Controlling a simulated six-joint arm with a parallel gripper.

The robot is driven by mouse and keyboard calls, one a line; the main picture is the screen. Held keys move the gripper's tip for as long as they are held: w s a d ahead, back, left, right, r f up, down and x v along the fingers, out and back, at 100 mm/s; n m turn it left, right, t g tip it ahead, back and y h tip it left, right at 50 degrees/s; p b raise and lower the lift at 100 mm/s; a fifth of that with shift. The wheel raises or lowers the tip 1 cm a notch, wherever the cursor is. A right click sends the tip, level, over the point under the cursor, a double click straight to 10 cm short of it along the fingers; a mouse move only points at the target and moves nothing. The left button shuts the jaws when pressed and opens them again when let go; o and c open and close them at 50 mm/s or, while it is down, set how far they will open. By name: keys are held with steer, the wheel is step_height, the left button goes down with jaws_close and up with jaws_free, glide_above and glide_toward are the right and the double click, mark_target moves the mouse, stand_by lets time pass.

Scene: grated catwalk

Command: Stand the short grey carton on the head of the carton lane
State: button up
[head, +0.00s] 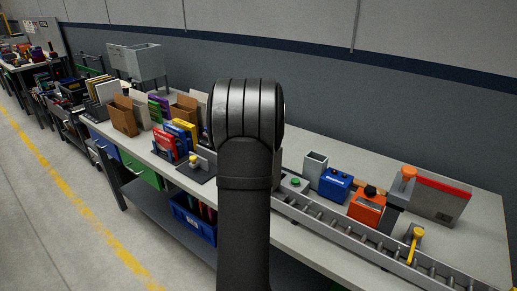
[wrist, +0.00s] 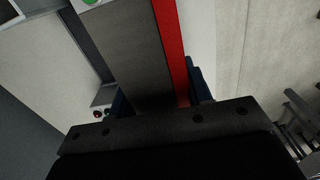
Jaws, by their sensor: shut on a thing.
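My gripper shows only in the wrist view (wrist: 158,95), with dark blue fingers on both sides of a grey carton (wrist: 138,50) that has a red stripe down its right side. It is shut on this carton, whose far end runs out of the top of the picture. In the head view my arm hides the gripper and most or all of the held carton. The carton lane (head: 345,226), a grey roller track, runs from beside my arm to the lower right. Its left end is partly hidden behind my arm.
A yellow lever (head: 413,244) stands beside the lane. Boxes and folders crowd the bench left of my arm.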

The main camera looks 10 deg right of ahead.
steer(key=shift+f, duration=1.5)
steer(key=o, duration=1.7)
steer(key=shift+r, duration=4)
steer(key=shift+f, duration=0.1)
steer(key=shift+f, duration=3.75)
